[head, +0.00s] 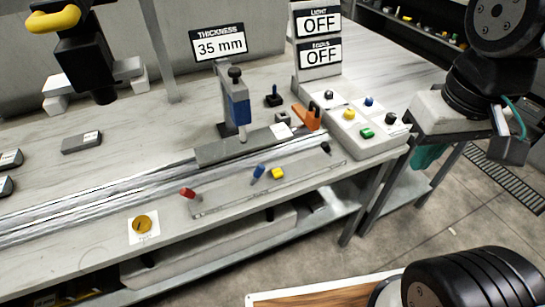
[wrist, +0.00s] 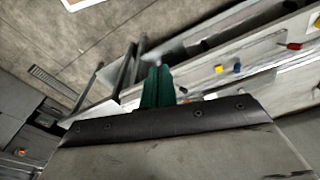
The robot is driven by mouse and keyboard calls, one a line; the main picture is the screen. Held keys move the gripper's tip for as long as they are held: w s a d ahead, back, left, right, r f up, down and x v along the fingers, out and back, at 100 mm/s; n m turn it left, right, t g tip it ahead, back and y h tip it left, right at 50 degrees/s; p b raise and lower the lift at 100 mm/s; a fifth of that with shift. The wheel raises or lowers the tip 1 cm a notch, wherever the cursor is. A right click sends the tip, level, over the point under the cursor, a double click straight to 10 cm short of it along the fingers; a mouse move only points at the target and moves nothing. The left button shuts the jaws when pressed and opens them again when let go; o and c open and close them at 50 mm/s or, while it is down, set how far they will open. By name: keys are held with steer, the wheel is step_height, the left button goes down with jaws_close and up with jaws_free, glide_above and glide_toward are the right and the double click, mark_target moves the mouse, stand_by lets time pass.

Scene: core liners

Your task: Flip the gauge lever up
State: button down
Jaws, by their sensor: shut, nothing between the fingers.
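The thickness gauge (head: 236,105) stands on the bench, with a blue body and a black knob on top. Its display (head: 221,43) reads 35 mm. A small black lever (head: 273,96) stands up from a base just right of it. A red handle (head: 187,192) and a blue handle (head: 258,171) sit on the bench's front strip. I cannot tell which part is the gauge lever. My gripper's teal fingers (head: 428,156) are low beyond the bench's right end, partly hidden by my arm. In the wrist view the fingers (wrist: 157,87) are together and empty, apart from every handle.
A control box (head: 352,125) with several coloured buttons stands at the bench's right end, below two OFF signs (head: 318,37). An orange clamp (head: 308,116) stands beside it. Open floor (head: 440,205) lies in front.

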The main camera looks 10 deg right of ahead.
steer(key=w+a+f+m+g+y, duration=0.2)
steer(key=w+a+m, duration=0.15)
steer(key=w, duration=0.25)
steer(key=w+a+f+m+g+y, duration=0.1)
steer(key=w+a+f+m+y, duration=0.2)
steer(key=w, duration=0.4)
steer(key=m+g+y, duration=0.1)
steer(key=m+y, duration=0.2)
steer(key=m, duration=0.3)
glide_toward(272, 171)
step_height(272, 171, up, 3)
steer(key=shift+w+d+r, duration=0.1)
steer(key=x, duration=1)
steer(key=shift+s, duration=0.2)
steer(key=shift+r, duration=0.1)
